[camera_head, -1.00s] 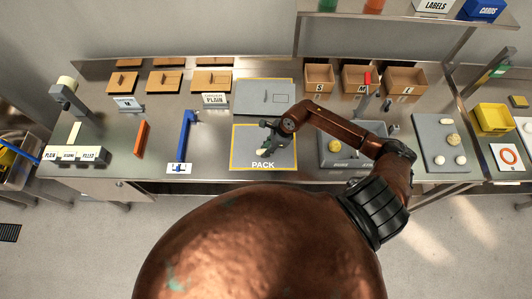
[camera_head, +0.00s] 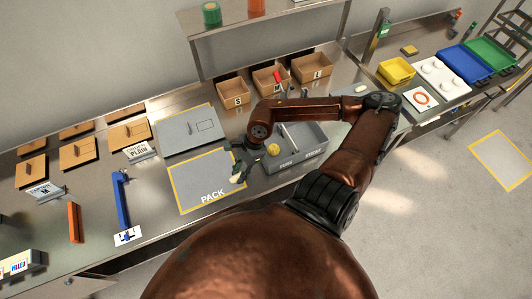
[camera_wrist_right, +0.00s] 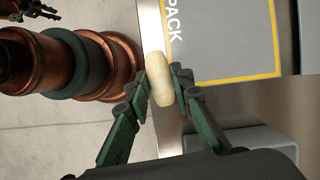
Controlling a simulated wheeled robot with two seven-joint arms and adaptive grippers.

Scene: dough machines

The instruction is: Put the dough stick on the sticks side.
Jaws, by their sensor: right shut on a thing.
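My right gripper (camera_head: 239,173) is shut on a pale, oblong dough stick (camera_head: 235,180). It is over the right edge of the yellow-bordered PACK mat (camera_head: 195,185).
Cardboard boxes (camera_head: 233,93) stand behind the tray. A grey lidded panel (camera_head: 187,132) lies behind the PACK mat. A blue bar tool (camera_head: 121,200) and an orange block (camera_head: 75,223) are on the left. A yellow bin (camera_head: 397,71) is at right.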

